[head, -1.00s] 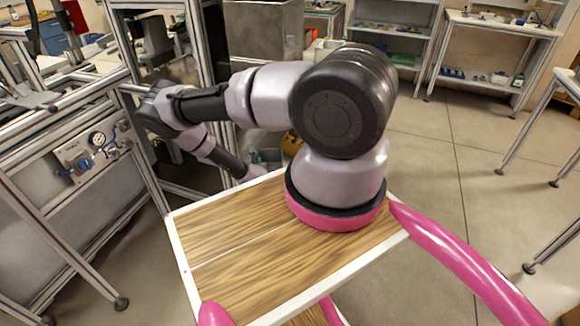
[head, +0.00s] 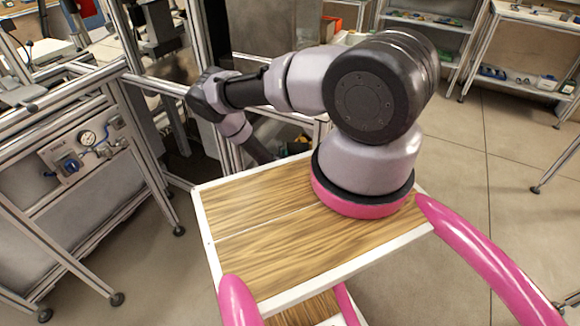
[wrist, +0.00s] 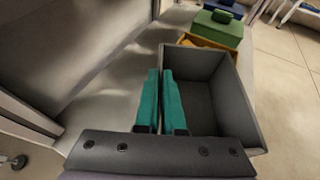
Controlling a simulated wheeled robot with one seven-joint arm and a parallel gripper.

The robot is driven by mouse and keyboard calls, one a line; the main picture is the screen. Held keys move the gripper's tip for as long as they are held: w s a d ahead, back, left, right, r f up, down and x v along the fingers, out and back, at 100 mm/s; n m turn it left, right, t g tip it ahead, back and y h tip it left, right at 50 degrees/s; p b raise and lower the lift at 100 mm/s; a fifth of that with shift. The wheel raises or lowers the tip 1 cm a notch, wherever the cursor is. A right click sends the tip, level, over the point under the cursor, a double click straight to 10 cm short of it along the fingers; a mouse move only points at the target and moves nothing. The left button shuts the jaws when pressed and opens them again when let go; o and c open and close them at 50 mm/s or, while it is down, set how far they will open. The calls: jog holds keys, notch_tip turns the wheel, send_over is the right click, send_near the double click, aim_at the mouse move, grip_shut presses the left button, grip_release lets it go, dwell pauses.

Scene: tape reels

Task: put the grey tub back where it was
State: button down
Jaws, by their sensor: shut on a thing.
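The grey tub (wrist: 239,110) is an open, box-shaped bin in the wrist view, right of centre, and the part of its inside that shows looks empty. My gripper (wrist: 160,77), with two teal fingers, is shut on the tub's left wall, one finger inside and one outside. The near part of the tub is hidden by my gripper's body. I cannot tell whether its base touches the surface below. In the head view my gripper and the tub are hidden behind my arm and my wooden top.
A yellow bin (wrist: 208,42) stands just beyond the tub, with a green box (wrist: 218,27) behind it. A grey surface (wrist: 110,85) lies bare to the left. In the head view, metal frames with a gauge panel (head: 80,150) stand at left; open floor (head: 470,200) is at right.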

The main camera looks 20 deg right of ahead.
jog(key=shift+f, duration=3.15)
jog(key=c, duration=1)
grip_release()
jog(key=shift+f, duration=0.1)
jog(key=v, duration=1.2)
